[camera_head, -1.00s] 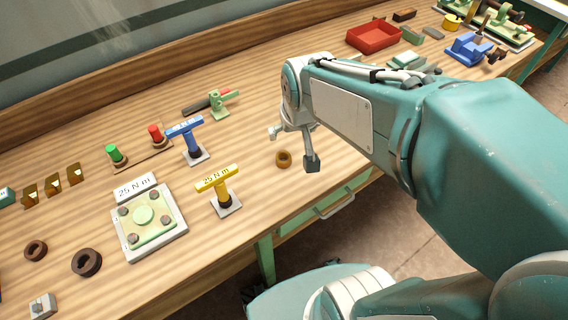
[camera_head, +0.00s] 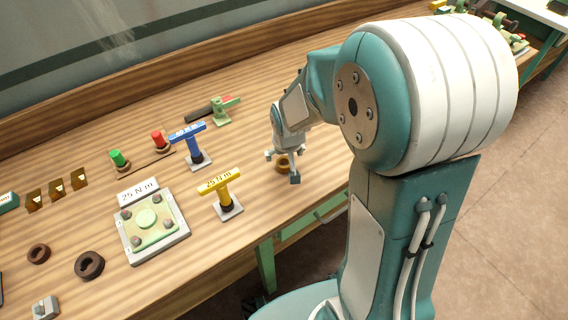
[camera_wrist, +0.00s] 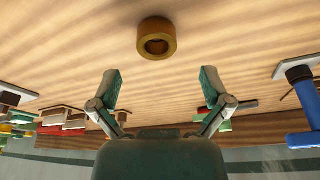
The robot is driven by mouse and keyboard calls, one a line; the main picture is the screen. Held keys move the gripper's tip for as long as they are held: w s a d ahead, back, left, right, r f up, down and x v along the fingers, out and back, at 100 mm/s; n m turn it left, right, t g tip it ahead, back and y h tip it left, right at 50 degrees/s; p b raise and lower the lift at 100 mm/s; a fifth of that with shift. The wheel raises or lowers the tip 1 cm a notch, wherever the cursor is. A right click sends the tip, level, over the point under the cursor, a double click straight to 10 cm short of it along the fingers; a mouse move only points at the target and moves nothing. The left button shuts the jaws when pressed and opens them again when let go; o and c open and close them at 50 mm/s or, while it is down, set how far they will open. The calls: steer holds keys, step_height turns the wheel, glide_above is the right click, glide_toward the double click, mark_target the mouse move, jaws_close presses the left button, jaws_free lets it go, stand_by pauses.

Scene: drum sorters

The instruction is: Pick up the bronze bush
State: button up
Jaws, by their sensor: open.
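The bronze bush (camera_head: 282,166) is a short brownish-gold ring standing on the wooden bench, partly hidden behind my gripper in the head view. It shows whole in the wrist view (camera_wrist: 157,38), with its dark bore facing the camera. My gripper (camera_head: 283,166) is open and empty, close to the bush. In the wrist view, the two fingers of my gripper (camera_wrist: 160,80) are spread wide apart, and the bush lies beyond the tips, roughly centred between them. I see no contact between fingers and bush.
The yellow T-handle tool (camera_head: 222,190) and blue T-handle tool (camera_head: 193,147) stand left of my gripper. A plate with bolts (camera_head: 152,226) and dark rings (camera_head: 89,264) lie farther left. A green clamp (camera_head: 222,110) is behind. Bench around the bush is clear.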

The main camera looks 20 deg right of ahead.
mark_target(284, 165)
steer(key=x, duration=0.4)
steer(key=shift+d+f, duration=0.15)
steer(key=shift+f, duration=0.15)
jaws_close()
